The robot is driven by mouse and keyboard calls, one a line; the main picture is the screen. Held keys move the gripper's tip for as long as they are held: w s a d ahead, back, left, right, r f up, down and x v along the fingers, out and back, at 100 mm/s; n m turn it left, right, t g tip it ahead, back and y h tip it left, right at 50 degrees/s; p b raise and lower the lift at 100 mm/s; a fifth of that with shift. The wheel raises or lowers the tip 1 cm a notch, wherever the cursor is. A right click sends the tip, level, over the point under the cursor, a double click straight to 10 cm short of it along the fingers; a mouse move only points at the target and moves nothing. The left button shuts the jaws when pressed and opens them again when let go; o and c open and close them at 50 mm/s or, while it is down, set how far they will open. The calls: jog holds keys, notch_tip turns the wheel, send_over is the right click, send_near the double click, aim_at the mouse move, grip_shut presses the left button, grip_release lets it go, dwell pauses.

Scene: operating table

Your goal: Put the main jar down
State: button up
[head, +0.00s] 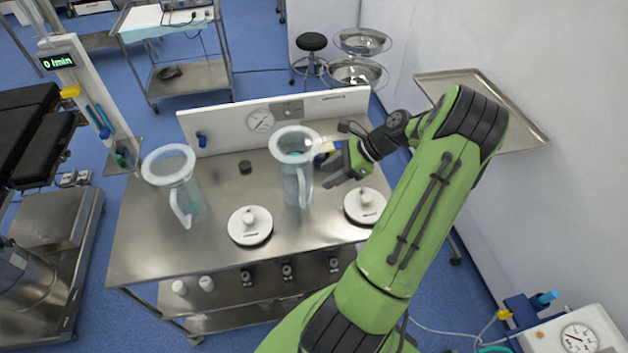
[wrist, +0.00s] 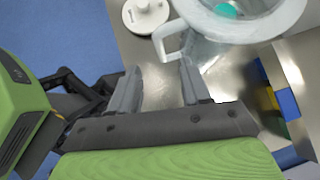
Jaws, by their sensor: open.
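Two clear jars with wide pale rims stand upright on the steel table (head: 140,245). No label tells which is the main jar. The right jar (head: 297,180) stands near the table's middle, close to my gripper (head: 328,172). The left jar (head: 178,190) stands apart near the left end. My gripper is open, just right of the right jar. In the wrist view, a jar (wrist: 240,28) fills the top right. Its handle (wrist: 168,40) lies just beyond the fingertips (wrist: 158,68), nearest the right finger, with nothing clearly gripped. Whether handle and finger touch cannot be told.
Two white round lids (head: 250,232) (head: 366,207) lie on the table's front half. A small dark object (head: 245,167) sits between the jars. A white back panel (head: 275,113) with a gauge closes the rear. The front left tabletop is clear.

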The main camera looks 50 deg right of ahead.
jog(key=w+a+r+n+g+h, duration=0.1)
jog(key=a+r+n+g+h, duration=0.1)
jog(key=a+r+n, duration=0.65)
jog(key=w+a+r+n+g+h, duration=0.1)
jog(key=a+r+n+g+h, duration=0.15)
jog(key=a+r+n, duration=0.6)
jog(key=s+a+r+n+t+h, duration=0.1)
jog(key=s+a+n+t, duration=0.2)
jog(key=s+a+n, duration=0.7)
jog(key=s+a, duration=0.1)
jog(key=s, duration=0.1)
jog(key=shift+s+a, duration=0.3)
